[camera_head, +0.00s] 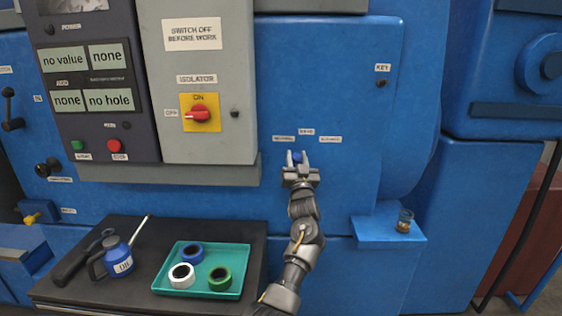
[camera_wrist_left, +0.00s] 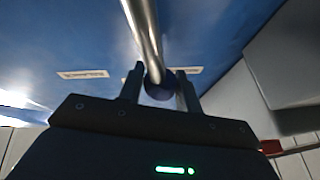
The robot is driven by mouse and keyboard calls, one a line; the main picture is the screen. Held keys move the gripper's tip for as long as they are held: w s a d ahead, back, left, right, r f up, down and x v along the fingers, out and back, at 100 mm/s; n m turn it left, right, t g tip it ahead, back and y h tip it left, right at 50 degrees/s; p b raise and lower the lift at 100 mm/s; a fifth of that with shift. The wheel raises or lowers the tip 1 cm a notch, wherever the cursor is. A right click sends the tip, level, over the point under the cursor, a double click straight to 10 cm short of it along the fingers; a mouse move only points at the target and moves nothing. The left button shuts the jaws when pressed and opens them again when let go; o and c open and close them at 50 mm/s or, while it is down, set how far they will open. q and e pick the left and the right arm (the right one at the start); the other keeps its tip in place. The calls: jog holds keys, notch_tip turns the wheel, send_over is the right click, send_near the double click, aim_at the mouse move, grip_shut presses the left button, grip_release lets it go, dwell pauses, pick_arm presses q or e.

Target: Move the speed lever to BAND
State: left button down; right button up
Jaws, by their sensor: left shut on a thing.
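The speed lever shows in the left wrist view as a shiny metal rod (camera_wrist_left: 143,32) ending in a dark blue ball knob (camera_wrist_left: 158,90). My left gripper (camera_head: 298,160) is shut on this knob, one finger on each side; it also shows in the left wrist view (camera_wrist_left: 159,84). In the head view the knob (camera_head: 297,156) is a small blue spot between the fingers, and the rod is hidden. Above it on the blue panel are three small labels: left (camera_head: 283,138), upper middle (camera_head: 306,132), apparently BAND, and right (camera_head: 330,139). The knob sits below the left and middle labels. My right gripper is out of view.
A grey isolator box (camera_head: 210,120) with a red switch (camera_head: 198,115) projects at the upper left. A teal tray (camera_head: 160,283) with tape rolls and a blue oil can (camera_head: 118,257) stand on a dark surface below. A small shelf (camera_head: 375,232) holds a cup at the right.

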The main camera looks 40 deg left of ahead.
pick_arm(q)
jog(key=shift+w+d+r+m+t+h, duration=0.15)
jog(key=shift+w+d+m+t+h, duration=0.3)
jog(key=shift+d+m, duration=0.35)
jog(key=shift+w+d+m+t+h, duration=0.2)
jog(key=shift+d+m, duration=0.1)
jog(key=shift+m, duration=0.2)
jog(key=shift+w+d+m+t+h, duration=0.15)
jog(key=shift+w+d+m, duration=0.1)
jog(key=shift+m, duration=0.25)
jog(key=c, duration=1)
grip_release()
jog(key=shift+s, duration=0.1)
jog(key=b+v, duration=0.3)
jog(key=v, duration=0.7)
jog(key=shift+s+d, duration=0.25)
jog(key=shift+s, duration=0.05)
